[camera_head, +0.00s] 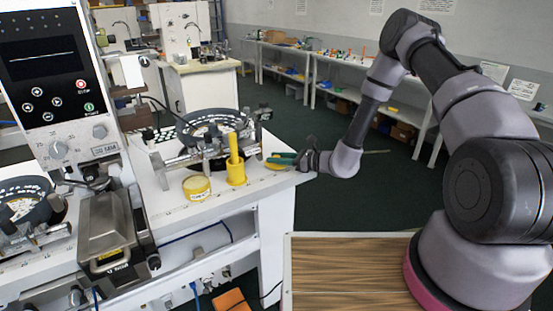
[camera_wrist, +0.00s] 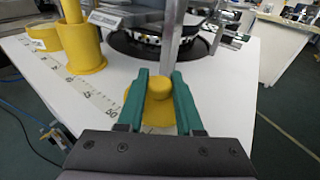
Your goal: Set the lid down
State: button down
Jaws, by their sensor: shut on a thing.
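The lid is a round yellow disc with a raised knob; it shows between my green fingers in the wrist view (camera_wrist: 157,86) and as a small yellow patch in the head view (camera_head: 277,167). My gripper (camera_head: 284,159) is shut on the knob, one finger on each side. The lid is at the white table's (camera_head: 218,200) right end, over or on its surface; I cannot tell whether it touches. Part of the disc is hidden by my fingers. A low round yellow container (camera_head: 197,187) stands to the left, near the front edge.
A yellow cup with an upright yellow stick (camera_head: 237,168) stands between the container and my gripper. A dark round instrument with metal parts (camera_head: 212,128) is behind it, and a metal post rises close beyond the lid. A printed scale (camera_wrist: 75,80) runs along the table edge.

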jog(key=shift+f, duration=0.15)
jog(key=c, duration=0.6)
grip_release()
jog(key=shift+o, duration=0.2)
